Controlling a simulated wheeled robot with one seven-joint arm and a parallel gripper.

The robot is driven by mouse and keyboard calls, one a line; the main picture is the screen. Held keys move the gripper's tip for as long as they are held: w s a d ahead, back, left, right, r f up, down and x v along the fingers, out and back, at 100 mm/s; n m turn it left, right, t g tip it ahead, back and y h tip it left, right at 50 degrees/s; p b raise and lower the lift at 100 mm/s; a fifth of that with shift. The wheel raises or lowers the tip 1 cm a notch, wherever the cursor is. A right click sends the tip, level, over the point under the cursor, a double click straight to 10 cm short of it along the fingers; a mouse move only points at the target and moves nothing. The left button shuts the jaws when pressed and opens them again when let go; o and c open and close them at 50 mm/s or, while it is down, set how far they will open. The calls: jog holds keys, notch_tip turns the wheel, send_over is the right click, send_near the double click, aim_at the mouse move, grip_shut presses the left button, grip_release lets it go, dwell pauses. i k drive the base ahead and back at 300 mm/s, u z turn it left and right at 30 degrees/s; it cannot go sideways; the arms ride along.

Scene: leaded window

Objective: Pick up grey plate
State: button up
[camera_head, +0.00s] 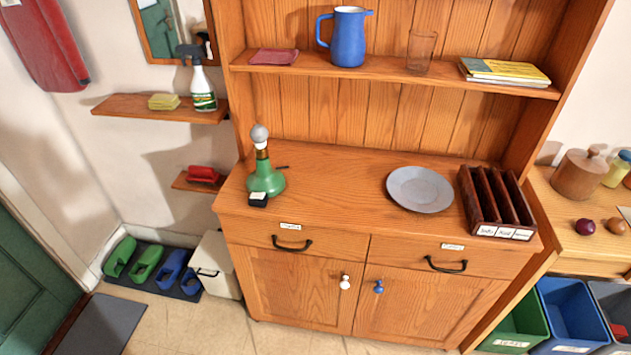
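The grey plate (420,189) lies flat on the wooden counter of the hutch (335,190), right of centre. It is round and looks empty. It is fully visible, with bare wood around most of it. My gripper does not show in this view.
A dark wooden letter rack (497,203) stands close to the plate's right. A green lamp base with a bulb (265,179) stands at the counter's left. Above, a shelf (390,73) holds a blue jug (348,38), a glass (420,51) and books (505,71). The counter's middle is clear.

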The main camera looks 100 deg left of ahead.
aim_at(419, 189)
jog(key=u, duration=2.6)
jog(key=k, duration=0.5)
jog(key=u, duration=1.35)
jog(key=i, duration=1.6)
jog(key=z, duration=0.8)
jog(key=i, duration=0.35)
jog(key=z, duration=0.3)
